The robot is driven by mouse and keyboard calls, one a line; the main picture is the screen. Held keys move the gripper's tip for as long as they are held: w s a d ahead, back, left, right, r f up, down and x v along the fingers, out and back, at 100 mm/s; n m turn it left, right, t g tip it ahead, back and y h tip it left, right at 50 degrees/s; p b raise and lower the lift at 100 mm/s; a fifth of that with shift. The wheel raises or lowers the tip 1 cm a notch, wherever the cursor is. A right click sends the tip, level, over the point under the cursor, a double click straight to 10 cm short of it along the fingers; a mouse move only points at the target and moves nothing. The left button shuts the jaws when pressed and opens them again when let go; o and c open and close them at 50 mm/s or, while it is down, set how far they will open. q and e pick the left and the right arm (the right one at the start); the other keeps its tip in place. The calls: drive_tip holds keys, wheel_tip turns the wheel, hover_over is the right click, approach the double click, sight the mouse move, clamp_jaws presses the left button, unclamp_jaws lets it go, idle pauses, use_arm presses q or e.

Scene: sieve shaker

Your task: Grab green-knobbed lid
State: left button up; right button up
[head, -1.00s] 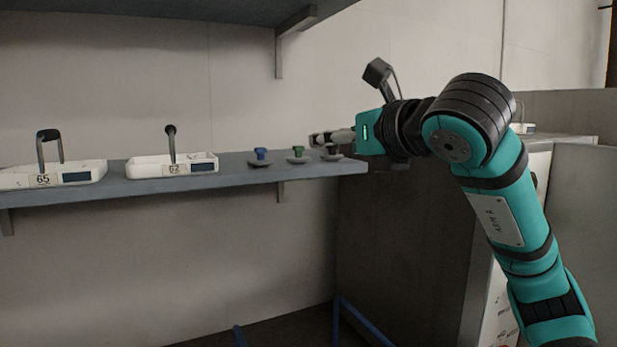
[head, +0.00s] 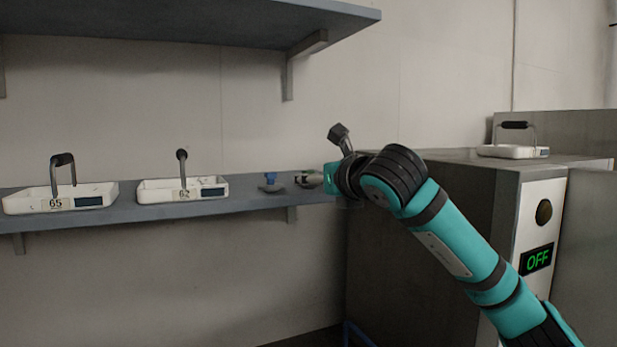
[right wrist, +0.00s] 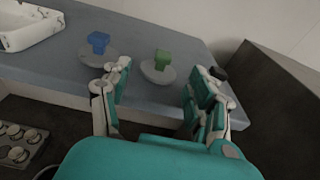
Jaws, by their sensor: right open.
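The green-knobbed lid (right wrist: 157,72), a grey disc with a green knob, sits on the blue-grey shelf in the right wrist view. It lies ahead of and between the fingers of my right gripper (right wrist: 162,76), which is open and empty. In the head view my right gripper (head: 312,179) is at the shelf's right end, and the green knob cannot be made out behind it. The blue-knobbed lid (right wrist: 98,53) is just left of the fingers and also shows in the head view (head: 270,184). A dark-knobbed lid (right wrist: 219,73) is partly hidden by the right finger. My left gripper is not in view.
White handled trays marked 65 (head: 60,202) and 62 (head: 182,194) stand left on the shelf (head: 240,205). An upper shelf (head: 190,25) overhangs. A dark cabinet (head: 430,220) with an OFF display (head: 537,259) stands right, bearing another handled tray (head: 513,152).

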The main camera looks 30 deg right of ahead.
drive_tip(key=shift+w+r+p, duration=0.2)
drive_tip(key=shift+w+p, duration=0.15)
drive_tip(key=shift+w, duration=0.05)
drive_tip(key=w+p, duration=0.2)
drive_tip(key=w, duration=0.1)
drive_tip(key=shift+w+d+f, duration=0.1)
drive_tip(key=shift+w+d, duration=0.05)
drive_tip(key=shift+w, duration=0.2)
drive_tip(key=shift+w+f, duration=0.15)
drive_tip(key=shift+w, duration=0.25)
drive_tip(key=shift+s, duration=0.1)
drive_tip(key=shift+c, duration=1.1)
drive_tip(key=c, duration=0.8)
